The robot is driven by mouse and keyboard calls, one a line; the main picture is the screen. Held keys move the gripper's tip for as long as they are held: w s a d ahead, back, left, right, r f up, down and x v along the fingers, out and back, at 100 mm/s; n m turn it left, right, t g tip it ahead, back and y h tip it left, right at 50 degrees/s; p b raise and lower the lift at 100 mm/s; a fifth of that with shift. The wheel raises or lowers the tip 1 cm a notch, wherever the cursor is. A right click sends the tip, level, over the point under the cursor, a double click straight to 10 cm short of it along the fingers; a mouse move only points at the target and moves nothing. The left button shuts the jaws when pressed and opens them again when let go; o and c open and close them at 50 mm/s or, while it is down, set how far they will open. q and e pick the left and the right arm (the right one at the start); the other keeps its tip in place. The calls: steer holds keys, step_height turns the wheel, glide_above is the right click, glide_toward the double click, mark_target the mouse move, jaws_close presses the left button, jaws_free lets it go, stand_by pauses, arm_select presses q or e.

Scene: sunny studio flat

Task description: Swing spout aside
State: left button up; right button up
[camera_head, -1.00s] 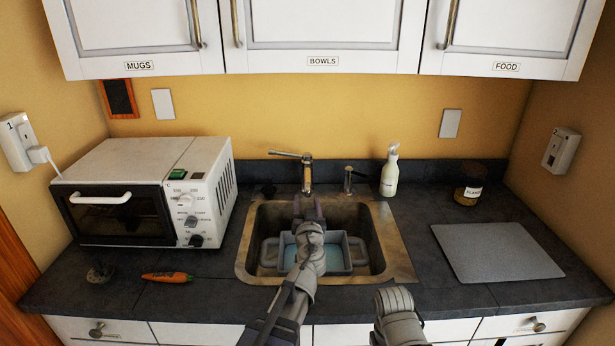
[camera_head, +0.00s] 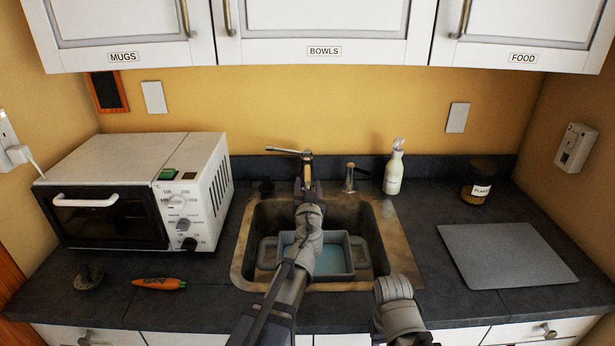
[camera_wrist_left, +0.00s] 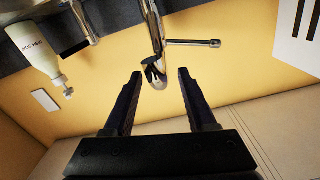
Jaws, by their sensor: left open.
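The metal tap stands at the back of the sink, its spout (camera_head: 307,159) pointing towards me and its thin lever (camera_head: 283,150) sticking out to the left. My left gripper (camera_head: 307,184) is open, reaching over the sink just in front of the tap and hiding its lower part. In the left wrist view the rounded spout end (camera_wrist_left: 155,68) lies between the two fingertips of the open left gripper (camera_wrist_left: 160,74), with a gap on each side. The lever (camera_wrist_left: 195,42) shows beyond the fingers. Only a grey link of my right arm shows; its gripper is out of view.
A grey-blue tub (camera_head: 330,262) sits in the sink (camera_head: 375,250) under my left arm. A short metal fitting (camera_head: 350,178) and soap bottle (camera_head: 394,168) stand right of the tap. A toaster oven (camera_head: 110,200) is left, a grey board (camera_head: 505,255) right.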

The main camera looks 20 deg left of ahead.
mark_target(307, 176)
arm_select(q)
steer(key=x, duration=0.5)
steer(key=shift+w, duration=0.25)
steer(key=shift+c, duration=0.4)
jaws_close()
stand_by(0.7)
